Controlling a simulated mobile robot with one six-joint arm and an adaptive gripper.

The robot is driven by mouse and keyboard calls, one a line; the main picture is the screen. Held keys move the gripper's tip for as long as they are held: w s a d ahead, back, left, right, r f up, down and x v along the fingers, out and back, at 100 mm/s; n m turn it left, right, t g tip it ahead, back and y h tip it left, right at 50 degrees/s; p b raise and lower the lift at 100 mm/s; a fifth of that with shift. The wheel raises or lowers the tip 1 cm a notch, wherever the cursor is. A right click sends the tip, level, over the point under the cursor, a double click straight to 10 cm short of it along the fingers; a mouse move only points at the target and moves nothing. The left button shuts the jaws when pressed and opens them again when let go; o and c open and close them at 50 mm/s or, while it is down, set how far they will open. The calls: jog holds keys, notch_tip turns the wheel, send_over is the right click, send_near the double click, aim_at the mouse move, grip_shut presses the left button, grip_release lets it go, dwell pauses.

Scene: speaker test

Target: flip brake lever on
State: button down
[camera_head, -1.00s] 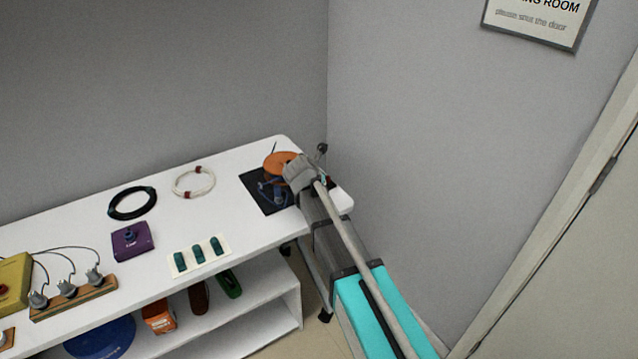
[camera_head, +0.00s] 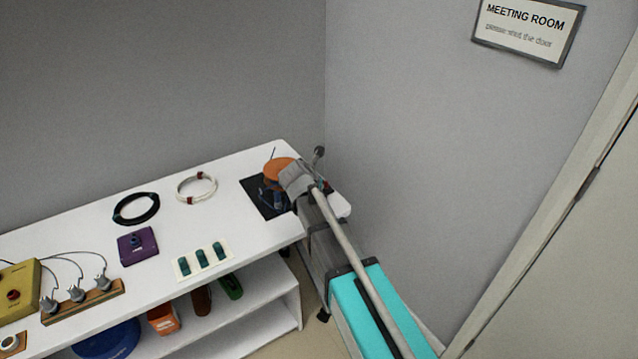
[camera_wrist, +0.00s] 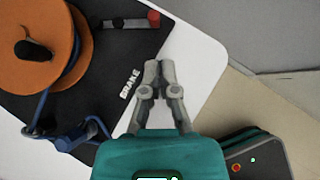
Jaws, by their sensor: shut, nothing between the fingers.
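The brake board is a black panel (camera_head: 254,197) at the right end of the white table; it also shows in the wrist view (camera_wrist: 60,95). It carries an orange disc (camera_wrist: 45,45), a blue bracket with a blue cable (camera_wrist: 75,135), and a white BRAKE label (camera_wrist: 130,83). A dark and grey bar with a red end (camera_wrist: 153,18), which looks like the lever, lies at the panel's top edge. My gripper (camera_wrist: 159,68) is shut and empty, its tips over the panel's right edge, beside the label and apart from the red end. In the head view my arm hides the fingertips and the lever.
The white table (camera_head: 85,225) also holds a black cable ring (camera_head: 136,208), a white ring (camera_head: 197,188), a purple box (camera_head: 137,245) and a plate with green switches (camera_head: 203,257). A grey wall stands close to the right. Bare tabletop lies right of the panel.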

jog(key=shift+s+r+p, duration=1.15)
jog(key=shift+s+r, duration=0.35)
jog(key=s+d+r+m+g+y+p, duration=0.1)
jog(key=s+d+r+m+g+p, duration=0.1)
jog(key=s+d+m, duration=0.5)
jog(key=s+d+r+m+g+y+p, duration=0.1)
jog(key=s+d+m+p, duration=0.4)
jog(key=m, duration=0.9)
jog(key=s+d+r+m+g+y+p, duration=0.1)
jog(key=s+d+r+m+g+p, duration=0.2)
jog(key=s+d+m, duration=0.5)
jog(key=shift+s+d+m+g+p, duration=0.35)
jog(key=shift+d+m+g+p, duration=0.4)
jog(key=shift+m+g, duration=0.55)
